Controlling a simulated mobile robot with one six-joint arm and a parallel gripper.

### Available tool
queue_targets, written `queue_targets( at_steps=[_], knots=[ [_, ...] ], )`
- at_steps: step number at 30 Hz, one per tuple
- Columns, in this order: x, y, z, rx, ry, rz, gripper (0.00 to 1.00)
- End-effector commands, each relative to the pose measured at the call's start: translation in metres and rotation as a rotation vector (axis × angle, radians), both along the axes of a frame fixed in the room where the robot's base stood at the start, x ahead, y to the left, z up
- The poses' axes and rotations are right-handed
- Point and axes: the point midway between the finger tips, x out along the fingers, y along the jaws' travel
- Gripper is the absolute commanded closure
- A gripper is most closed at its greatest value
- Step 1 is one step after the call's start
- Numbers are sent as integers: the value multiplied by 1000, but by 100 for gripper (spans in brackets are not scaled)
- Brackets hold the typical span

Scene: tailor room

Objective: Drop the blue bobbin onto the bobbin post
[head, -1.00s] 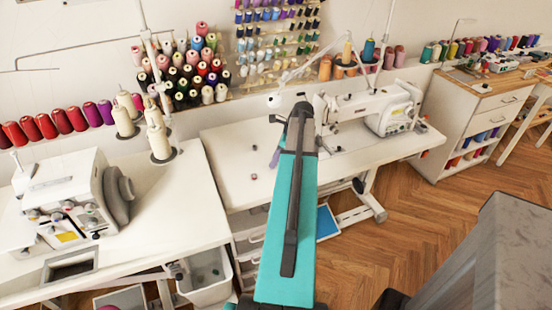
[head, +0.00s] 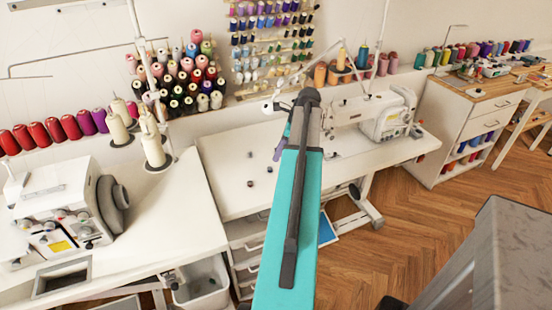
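Two small dark pieces, one nearer (head: 249,183) and one farther (head: 270,169), lie on the white sewing table (head: 222,190), left of my arm. They are bobbin-sized, but too small to tell which, if either, is the blue bobbin. A white sewing machine (head: 385,118) stands on the same table, right of my arm. I cannot pick out the bobbin post. My teal arm reaches up the middle of the picture over the table. It hides my gripper and part of the tabletop, so I cannot see whether the gripper holds anything.
An overlock machine (head: 58,205) stands on the left table (head: 165,235), with cream thread cones (head: 152,145) behind it. Thread racks (head: 270,45) line the wall. A white lamp (head: 268,108) is close to my arm's far end. A drawer cabinet (head: 450,120) stands right; wooden floor (head: 420,235) is open.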

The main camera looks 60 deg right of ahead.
Motion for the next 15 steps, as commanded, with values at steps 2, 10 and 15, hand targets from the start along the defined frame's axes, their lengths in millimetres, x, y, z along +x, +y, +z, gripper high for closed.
queue_targets(
  at_steps=[2, 10, 15],
  knots=[
    [-4, -2, 10, -2, -1, -1, 65],
    [-13, -4, 33, 0, 0, 0, 65],
    [-15, -5, 38, 0, 0, 0, 65]
  ],
)
